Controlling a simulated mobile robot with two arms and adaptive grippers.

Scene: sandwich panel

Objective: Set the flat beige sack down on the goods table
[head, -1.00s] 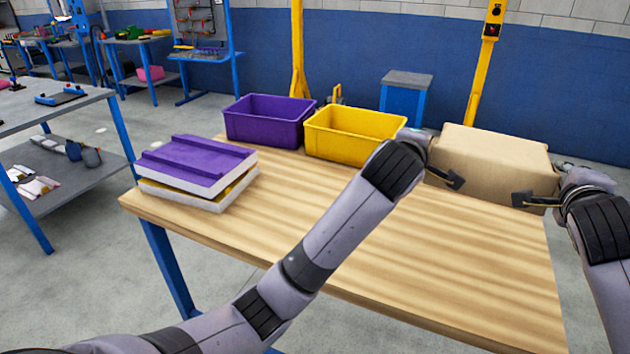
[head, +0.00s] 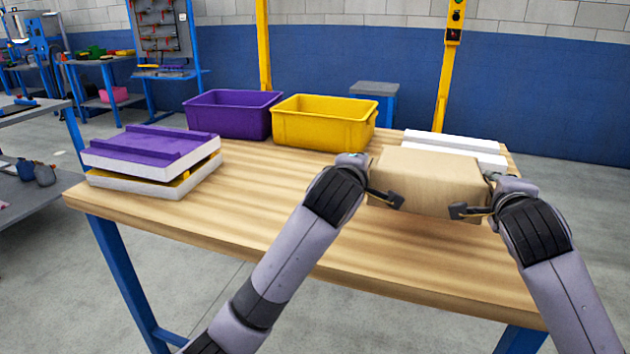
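The flat beige sack (head: 428,175) is a box-like tan bundle between my two grippers, over the right part of the wooden goods table (head: 265,205). My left gripper (head: 388,199) is at its left end and my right gripper (head: 466,210) at its right end. Each has a dark fingertip against the sack's near face, and the sack is held between them. Their other fingers are hidden. The sack looks about level and low over the tabletop. I cannot tell whether its underside touches the wood.
White slabs (head: 455,142) lie behind the sack at the table's far right. A yellow bin (head: 322,125) and a purple bin (head: 230,117) stand along the back edge. Purple-topped panels (head: 150,150) are stacked at the left. The table's middle is bare.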

